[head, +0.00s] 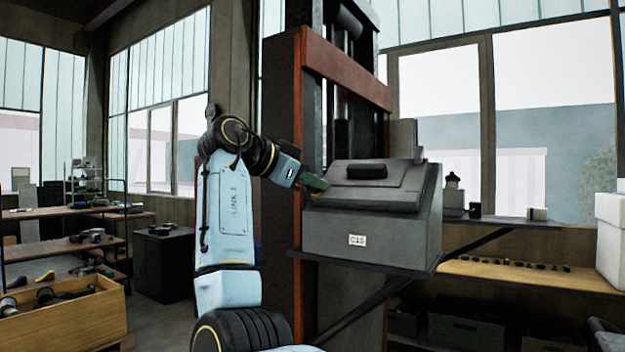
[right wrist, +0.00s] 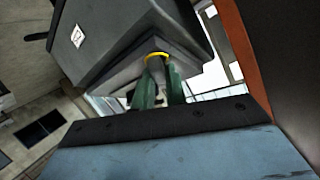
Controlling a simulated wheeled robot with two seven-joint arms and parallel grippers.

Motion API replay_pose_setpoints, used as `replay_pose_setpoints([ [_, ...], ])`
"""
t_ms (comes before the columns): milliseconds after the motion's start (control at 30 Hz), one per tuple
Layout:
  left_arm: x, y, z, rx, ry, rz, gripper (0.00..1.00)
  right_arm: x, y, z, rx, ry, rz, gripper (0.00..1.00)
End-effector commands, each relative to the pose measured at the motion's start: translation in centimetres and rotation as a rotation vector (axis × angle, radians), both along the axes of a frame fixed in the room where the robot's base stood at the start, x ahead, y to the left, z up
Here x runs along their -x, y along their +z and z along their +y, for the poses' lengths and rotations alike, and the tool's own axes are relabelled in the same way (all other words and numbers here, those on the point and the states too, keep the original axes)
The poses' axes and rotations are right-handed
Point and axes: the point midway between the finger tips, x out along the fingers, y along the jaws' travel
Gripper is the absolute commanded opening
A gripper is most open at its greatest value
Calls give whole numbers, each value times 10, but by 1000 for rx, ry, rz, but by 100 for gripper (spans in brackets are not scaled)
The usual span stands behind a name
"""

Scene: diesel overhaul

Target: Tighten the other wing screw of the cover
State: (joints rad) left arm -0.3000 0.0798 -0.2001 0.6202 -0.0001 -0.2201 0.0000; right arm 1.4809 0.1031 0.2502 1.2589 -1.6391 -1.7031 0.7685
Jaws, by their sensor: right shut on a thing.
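The grey box with its sloping cover (head: 378,180) sits on a bracket shelf in the middle of the head view. The cover has a black handle (head: 366,171) and looks closed. My right gripper (head: 318,188) is at the box's left end. In the right wrist view, the green fingers of my right gripper (right wrist: 160,75) are shut on a yellow wing screw (right wrist: 158,56) against the grey box (right wrist: 110,50). Most of the screw is hidden between the fingertips. I see no second wing screw. My left gripper is not in view.
An orange-red post (head: 297,140) stands close behind my right gripper, and also borders the right wrist view (right wrist: 238,50). The bracket shelf (head: 405,271) juts out under the box. A wooden crate (head: 75,325) with parts is at lower left. A bench (head: 525,273) runs along the right.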

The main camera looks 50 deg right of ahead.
Motion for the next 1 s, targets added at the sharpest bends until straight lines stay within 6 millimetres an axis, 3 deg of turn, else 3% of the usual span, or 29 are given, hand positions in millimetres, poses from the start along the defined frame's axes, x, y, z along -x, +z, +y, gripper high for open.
replay_pose_setpoints([
  [233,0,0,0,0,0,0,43,0,0,-1,-3,-29,-21,0],
  [600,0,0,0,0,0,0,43,0,0,-1,-23,-304,-225,0],
  [867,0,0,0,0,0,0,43,0,-1,0,-23,-319,-238,0],
  [900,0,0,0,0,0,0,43,0,-1,0,-23,-319,-238,15],
  [1000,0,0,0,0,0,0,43,0,-1,0,-23,-319,-237,28],
])
